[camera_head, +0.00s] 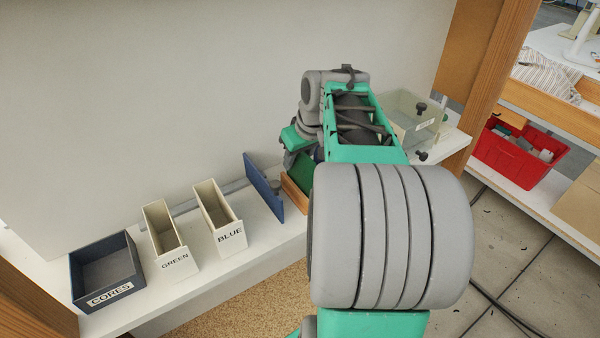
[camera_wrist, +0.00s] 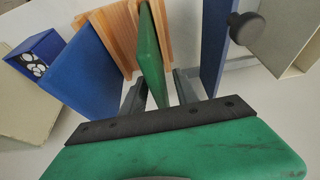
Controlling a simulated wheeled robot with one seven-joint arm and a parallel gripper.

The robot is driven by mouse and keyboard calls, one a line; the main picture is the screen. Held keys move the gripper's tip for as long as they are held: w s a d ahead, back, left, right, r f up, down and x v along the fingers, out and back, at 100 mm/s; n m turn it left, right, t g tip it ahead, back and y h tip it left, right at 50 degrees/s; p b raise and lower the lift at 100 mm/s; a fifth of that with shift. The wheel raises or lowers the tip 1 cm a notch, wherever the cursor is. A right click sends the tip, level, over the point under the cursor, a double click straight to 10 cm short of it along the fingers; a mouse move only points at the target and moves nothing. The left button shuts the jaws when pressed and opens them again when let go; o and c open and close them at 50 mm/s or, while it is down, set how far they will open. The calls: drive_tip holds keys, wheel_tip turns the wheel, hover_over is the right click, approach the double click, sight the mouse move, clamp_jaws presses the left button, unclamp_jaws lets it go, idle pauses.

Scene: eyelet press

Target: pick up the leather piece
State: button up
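A thin green leather piece (camera_wrist: 151,58) stands on edge between orange wooden parts of a rack (camera_wrist: 112,36) in the wrist view. A larger blue piece (camera_wrist: 80,72) leans at the rack's left side. My gripper (camera_wrist: 160,88) is open, with one finger on each side of the green piece's near edge. A gap shows between the fingers and the green piece. In the head view the green piece (camera_head: 301,169) and the rack (camera_head: 295,193) are partly hidden by my arm, and my fingertips are hidden.
A blue upright plate (camera_head: 263,184) with a dark knob stands left of the rack in the head view. Further left on the white shelf are bins labelled BLUE (camera_head: 232,239), GREEN (camera_head: 176,263) and CORES (camera_head: 108,295). A clear box (camera_head: 408,118) with dark knobs stands to the right.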

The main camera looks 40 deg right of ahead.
drive_tip(key=shift+f, duration=0.1)
drive_tip(key=shift+c, duration=0.6)
clamp_jaws()
idle(0.9)
